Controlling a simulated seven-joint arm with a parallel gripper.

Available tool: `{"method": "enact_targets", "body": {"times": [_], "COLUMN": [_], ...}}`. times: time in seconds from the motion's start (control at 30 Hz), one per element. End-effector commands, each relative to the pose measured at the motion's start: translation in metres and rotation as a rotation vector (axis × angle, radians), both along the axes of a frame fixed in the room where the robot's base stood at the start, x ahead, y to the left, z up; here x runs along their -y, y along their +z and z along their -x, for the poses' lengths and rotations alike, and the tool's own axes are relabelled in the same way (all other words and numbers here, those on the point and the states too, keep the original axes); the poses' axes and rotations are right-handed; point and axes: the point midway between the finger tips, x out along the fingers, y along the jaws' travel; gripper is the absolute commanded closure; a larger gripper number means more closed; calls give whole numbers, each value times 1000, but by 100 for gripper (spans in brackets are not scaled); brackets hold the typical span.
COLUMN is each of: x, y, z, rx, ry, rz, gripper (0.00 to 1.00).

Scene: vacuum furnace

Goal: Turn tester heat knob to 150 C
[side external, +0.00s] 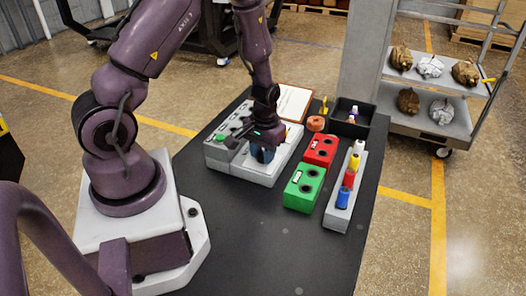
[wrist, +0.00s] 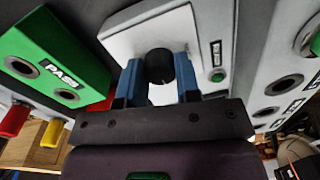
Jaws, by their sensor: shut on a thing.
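The tester is a white box (side external: 283,165) on the dark table, and its white top face also shows in the wrist view (wrist: 205,45). A black round knob (wrist: 159,66) stands on that face. My gripper (side external: 262,153) is down at the tester, and in the wrist view its blue fingers (wrist: 160,78) are on either side of the knob, shut on it. A small green button (wrist: 218,75) and a small label sit to the right of the knob. I cannot read the knob's setting, and my gripper hides the knob in the side view.
A grey box with buttons (side external: 222,146) adjoins the tester on the left. To the right are a red box (side external: 321,149), a green PASS box (side external: 304,187) and a rack (side external: 337,220) of coloured cylinders. A black bin (side external: 365,128) stands behind. The table's front is clear.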

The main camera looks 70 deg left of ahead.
Motion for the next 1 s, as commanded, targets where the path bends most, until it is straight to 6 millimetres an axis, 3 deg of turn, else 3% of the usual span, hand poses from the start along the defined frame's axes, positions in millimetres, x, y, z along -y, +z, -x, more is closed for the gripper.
{"method": "enact_targets", "body": {"times": [0.43,0.47,0.53,0.83,1.0], "x": [0,0,0,0,0], "y": [1,1,1,1,17], "z": [0,0,0,0,-1], "rx": [1,1,1,1,4], "ry": [-8,-8,-8,-8,-8], "rz": [-1,-1,-1,-1,-2], "gripper": [93,62,46,44,44]}}
